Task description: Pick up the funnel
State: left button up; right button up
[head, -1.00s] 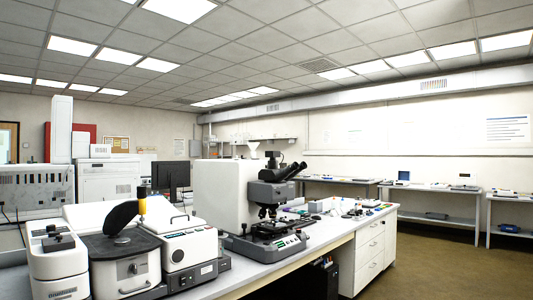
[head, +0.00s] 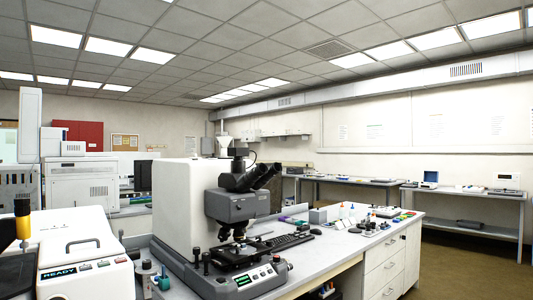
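A white funnel-shaped piece (head: 222,143) stands upright at the top of the white microscope housing (head: 176,205), just behind the black camera head. It is small and its lower end is partly hidden, so I cannot tell what it rests in. The grey and black infrared microscope (head: 240,220) stands on the bench in front of the housing. Neither of my grippers shows in the head view.
The bench (head: 320,255) runs toward the right, with a keyboard (head: 290,241) and several small bottles and tools on it. A white instrument (head: 85,255) with a handle stands at the lower left. Brown floor (head: 465,270) is open at the right.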

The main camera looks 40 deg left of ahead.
aim_at(224, 141)
jog(key=u, duration=0.65)
jog(key=i, duration=1.45)
jog(key=u, duration=1)
